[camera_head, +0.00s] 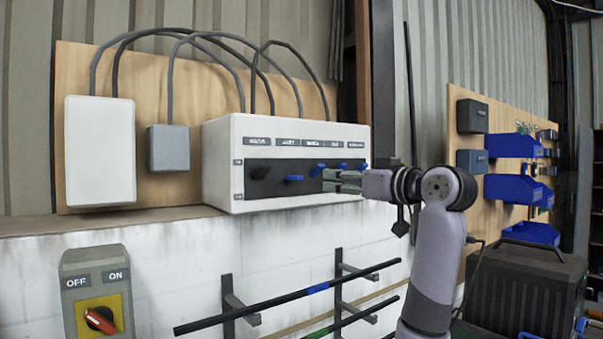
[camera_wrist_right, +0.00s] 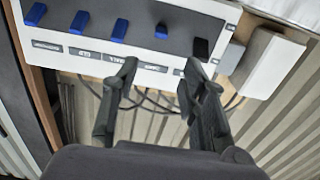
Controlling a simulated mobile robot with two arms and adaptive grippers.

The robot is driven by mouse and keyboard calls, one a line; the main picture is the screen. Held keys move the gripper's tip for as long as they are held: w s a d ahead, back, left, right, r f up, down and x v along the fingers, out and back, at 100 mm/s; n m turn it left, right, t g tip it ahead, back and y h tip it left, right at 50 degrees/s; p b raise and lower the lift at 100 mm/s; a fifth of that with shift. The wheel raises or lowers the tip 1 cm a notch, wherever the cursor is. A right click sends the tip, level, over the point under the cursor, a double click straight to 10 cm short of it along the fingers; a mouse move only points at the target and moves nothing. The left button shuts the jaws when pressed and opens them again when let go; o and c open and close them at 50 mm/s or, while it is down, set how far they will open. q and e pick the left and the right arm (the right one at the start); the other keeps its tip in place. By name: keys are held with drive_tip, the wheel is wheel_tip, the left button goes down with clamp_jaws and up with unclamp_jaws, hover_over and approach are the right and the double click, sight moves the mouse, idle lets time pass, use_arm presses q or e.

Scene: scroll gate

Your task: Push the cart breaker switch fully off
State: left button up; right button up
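A white breaker box (camera_head: 222,160) on the ledge has a dark front panel with a row of switch levers under small labels. I cannot read which label is the cart's. The leftmost lever (camera_head: 258,172) is black. The blue lever (camera_head: 293,178) beside it hangs lower in the head view than the blue levers (camera_head: 342,165) to its right. My right gripper (camera_head: 326,180) is in front of the panel's right half, fingers pointing left. In the right wrist view the gripper (camera_wrist_right: 160,76) is open and empty, and a blue lever (camera_wrist_right: 161,30) lies beyond the gap. My left gripper is out of view.
A white box (camera_head: 100,150) and a grey box (camera_head: 169,148) with cables are left of the breaker box. Below is an OFF/ON control box with a red knob (camera_head: 100,320). Rods (camera_head: 290,297) rest on wall brackets. Blue bins (camera_head: 515,146) hang at the right.

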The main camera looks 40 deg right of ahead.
drive_tip(key=p, duration=0.3)
approach(300, 178)
drive_tip(key=w, duration=0.1)
drive_tip(key=w+p, duration=0.1)
drive_tip(key=w, duration=0.1)
drive_tip(key=w+p, duration=0.1)
drive_tip(key=w, duration=0.2)
drive_tip(key=w+d+p, duration=0.1)
drive_tip(key=w, duration=0.2)
drive_tip(key=shift+w+r, duration=0.1)
drive_tip(key=c, duration=0.4)
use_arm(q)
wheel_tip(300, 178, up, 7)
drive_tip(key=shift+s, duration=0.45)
use_arm(e)
clamp_jaws()
